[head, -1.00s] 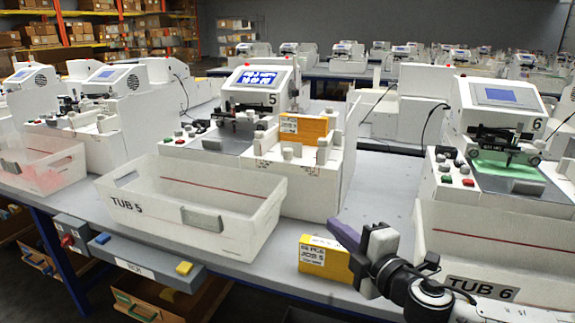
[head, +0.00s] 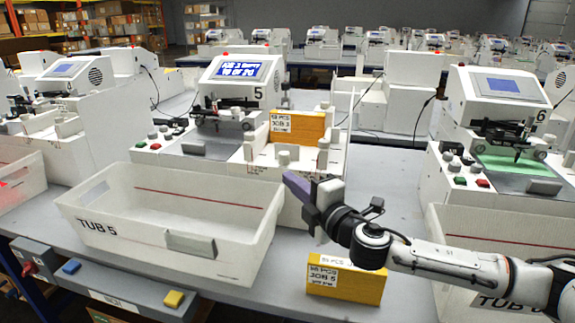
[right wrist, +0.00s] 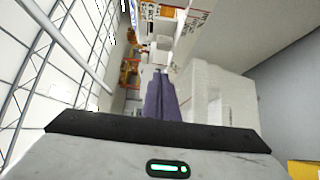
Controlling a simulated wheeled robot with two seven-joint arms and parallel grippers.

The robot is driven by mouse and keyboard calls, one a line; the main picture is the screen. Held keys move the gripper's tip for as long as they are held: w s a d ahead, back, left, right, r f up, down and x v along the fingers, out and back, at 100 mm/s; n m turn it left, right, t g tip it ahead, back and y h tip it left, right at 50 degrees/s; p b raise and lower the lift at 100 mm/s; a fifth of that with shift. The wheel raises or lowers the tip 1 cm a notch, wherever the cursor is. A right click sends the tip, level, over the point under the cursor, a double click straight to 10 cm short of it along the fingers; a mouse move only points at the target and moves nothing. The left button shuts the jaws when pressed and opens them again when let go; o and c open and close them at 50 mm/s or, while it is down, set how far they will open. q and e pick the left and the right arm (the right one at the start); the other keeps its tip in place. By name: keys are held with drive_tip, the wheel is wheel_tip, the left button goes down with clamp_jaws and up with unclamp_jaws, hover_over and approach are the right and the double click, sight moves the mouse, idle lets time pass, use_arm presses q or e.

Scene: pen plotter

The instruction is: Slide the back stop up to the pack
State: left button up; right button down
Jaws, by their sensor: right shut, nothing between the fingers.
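The orange pack (head: 297,127) with a white "JOB 5" label stands upright in the white feeder of plotter 5 (head: 240,82). White blocks and a round knob (head: 284,157) sit around it on the feeder; I cannot tell for sure which is the back stop (head: 323,154), perhaps the small white block just right of and in front of the pack. My right gripper (head: 290,180) has purple fingers, shut and empty, in front of and below the feeder, apart from the pack. The right wrist view shows the purple fingers (right wrist: 160,90) together, pointing toward white machine parts. My left gripper is out of view.
The white TUB 5 (head: 100,190) stands left of my right gripper. A second yellow "JOB 5" pack (head: 345,280) lies on the table (head: 262,290) below my wrist. Plotter 6 (head: 497,95) and its tub stand right. Some bare table shows between the machines.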

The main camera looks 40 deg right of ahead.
sight(285, 155)
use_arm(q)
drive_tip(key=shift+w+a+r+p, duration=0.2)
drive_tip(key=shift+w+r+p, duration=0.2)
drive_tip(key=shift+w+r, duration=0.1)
use_arm(e)
drive_tip(key=w+d, duration=0.3)
drive_tip(key=w, duration=0.3)
drive_tip(key=shift+w+d, duration=0.15)
drive_tip(key=shift+w, duration=0.25)
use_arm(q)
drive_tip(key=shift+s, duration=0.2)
